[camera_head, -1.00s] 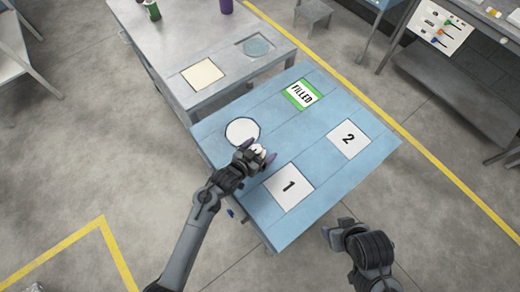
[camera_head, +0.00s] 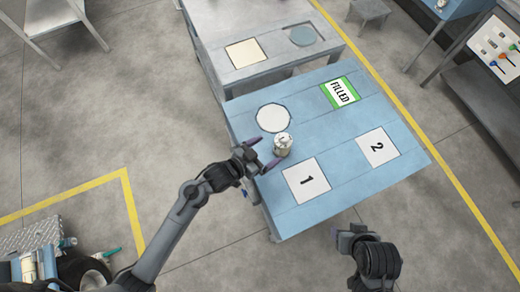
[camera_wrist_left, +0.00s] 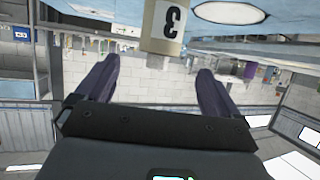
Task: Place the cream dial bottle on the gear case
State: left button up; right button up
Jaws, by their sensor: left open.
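A small pale cream bottle (camera_head: 283,145) with a dial-like top stands upright on the blue table, between the white circle and the card marked 1. My left gripper (camera_head: 264,152) is open and empty, just left of the bottle, fingers pointing at it. I cannot identify the gear case.
The blue table (camera_head: 330,128) has a white circle (camera_head: 273,118), a FILLED card (camera_head: 341,92) and cards 1 (camera_head: 307,181) and 2 (camera_head: 377,147). A grey bench (camera_head: 270,20) adjoins behind. A wheeled cart (camera_head: 38,262) stands at lower left.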

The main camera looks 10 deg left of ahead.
pick_arm(q)
jog(key=s+a+r+n+g+y, duration=0.2)
jog(key=s+a+g+y, duration=0.1)
jog(key=s+a, duration=0.4)
jog(key=s+a+r+n+g+y, duration=0.2)
jog(key=s+a, duration=0.6)
jog(key=s, duration=0.5)
jog(key=n+g+y, duration=0.1)
jog(key=g+y, duration=0.1)
jog(key=shift+a+r+y, duration=0.25)
jog(key=shift+r+y, duration=0.1)
jog(key=shift+y, duration=0.05)
